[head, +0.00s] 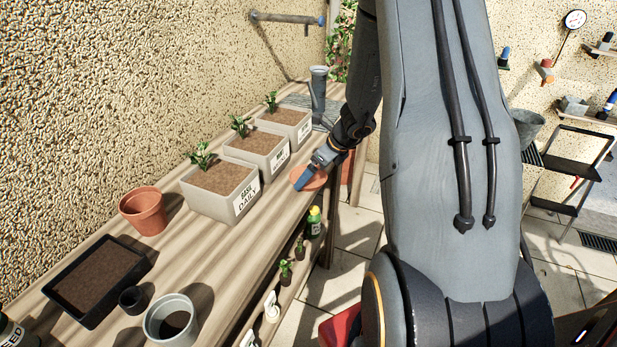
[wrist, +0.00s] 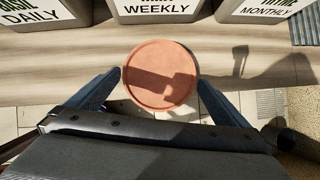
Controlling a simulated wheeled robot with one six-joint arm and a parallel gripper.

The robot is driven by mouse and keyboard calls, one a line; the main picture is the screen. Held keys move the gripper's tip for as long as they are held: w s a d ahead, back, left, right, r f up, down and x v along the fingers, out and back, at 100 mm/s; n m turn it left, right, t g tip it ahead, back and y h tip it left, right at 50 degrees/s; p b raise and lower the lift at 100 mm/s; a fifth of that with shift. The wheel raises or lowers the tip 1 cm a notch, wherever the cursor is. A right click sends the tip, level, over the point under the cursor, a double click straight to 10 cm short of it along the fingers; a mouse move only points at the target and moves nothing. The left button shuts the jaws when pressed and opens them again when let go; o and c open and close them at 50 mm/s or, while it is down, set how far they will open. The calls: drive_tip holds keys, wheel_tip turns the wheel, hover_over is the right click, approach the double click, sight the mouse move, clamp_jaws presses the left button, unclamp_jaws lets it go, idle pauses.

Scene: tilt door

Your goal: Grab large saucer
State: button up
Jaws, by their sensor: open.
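The large saucer is a round terracotta disc (wrist: 160,76) with a raised rim. In the wrist view it lies at the front edge of the wooden bench, partly over the edge. In the head view the saucer (head: 318,180) shows only in part, with my gripper in front of it. My gripper (wrist: 160,80) is open, with one blue finger on each side of the saucer. The fingertips are close to its left and right rim; I cannot tell whether they touch. My gripper (head: 300,182) also shows in the head view. A shadow of my gripper falls on the saucer.
Grey planters labelled daily (head: 222,190), weekly (head: 258,150) and monthly (head: 285,122) stand behind the saucer on the bench (head: 185,262). A terracotta pot (head: 145,212), a black soil tray (head: 95,282) and a grey pot (head: 170,322) stand nearer. A green bottle (head: 314,224) is below the bench edge.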

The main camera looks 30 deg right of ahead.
drive_tip(key=shift+w+a+f, duration=0.15)
drive_tip(key=shift+w+f, duration=0.15)
drive_tip(key=shift+f, duration=0.3)
drive_tip(key=shift+c, duration=0.3)
drive_tip(key=c, duration=0.8)
drive_tip(key=shift+r, duration=0.1)
